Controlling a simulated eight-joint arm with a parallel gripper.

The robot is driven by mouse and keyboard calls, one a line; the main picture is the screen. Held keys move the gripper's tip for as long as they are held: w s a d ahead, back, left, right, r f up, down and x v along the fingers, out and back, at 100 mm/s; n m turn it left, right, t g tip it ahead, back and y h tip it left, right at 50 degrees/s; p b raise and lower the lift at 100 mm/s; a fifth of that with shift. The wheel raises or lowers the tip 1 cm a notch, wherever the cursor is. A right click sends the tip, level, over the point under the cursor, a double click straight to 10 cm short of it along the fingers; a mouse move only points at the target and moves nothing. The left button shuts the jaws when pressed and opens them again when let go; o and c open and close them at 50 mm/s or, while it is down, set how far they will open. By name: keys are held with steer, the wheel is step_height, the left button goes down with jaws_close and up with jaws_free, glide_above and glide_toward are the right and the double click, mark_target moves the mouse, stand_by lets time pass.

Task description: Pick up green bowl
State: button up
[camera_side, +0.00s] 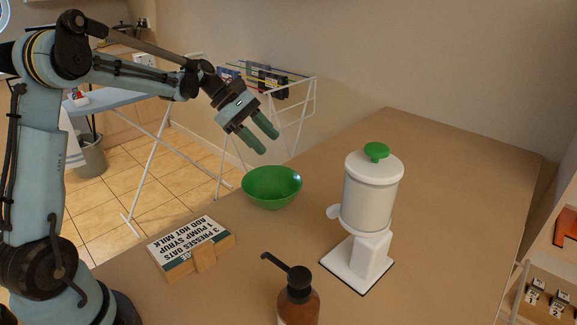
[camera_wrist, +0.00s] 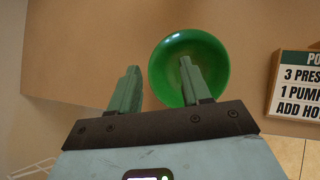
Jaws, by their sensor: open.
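The green bowl (camera_side: 271,188) sits upright on the brown table near its far left edge in the side view. It looks empty. In the wrist view the bowl (camera_wrist: 216,80) lies beyond my fingers, right of centre. My gripper (camera_side: 262,139) is open and empty, above the bowl and apart from it in the side view. In the wrist view my gripper (camera_wrist: 158,82) shows two green fingers spread apart. The right finger overlaps the bowl in the picture and hides part of it; the left finger is left of the bowl.
A white dispenser (camera_side: 370,195) with a green knob stands right of the bowl. A brown pump bottle (camera_side: 298,300) is at the front. A wooden instruction sign (camera_side: 192,247) lies left of the bowl; it shows in the wrist view (camera_wrist: 297,85). The table behind the dispenser is clear.

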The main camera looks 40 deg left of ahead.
steer(key=w+a+f+n+h, duration=0.2)
steer(key=a+f+n, duration=0.15)
steer(key=a, duration=0.25)
steer(key=n+t+h, duration=0.1)
steer(key=n+h, duration=0.2)
steer(key=n, duration=0.1)
glide_toward(283, 171)
steer(key=x, duration=0.8)
steer(key=shift+w+d+f, duration=0.1)
steer(key=shift+d, duration=0.25)
jaws_close()
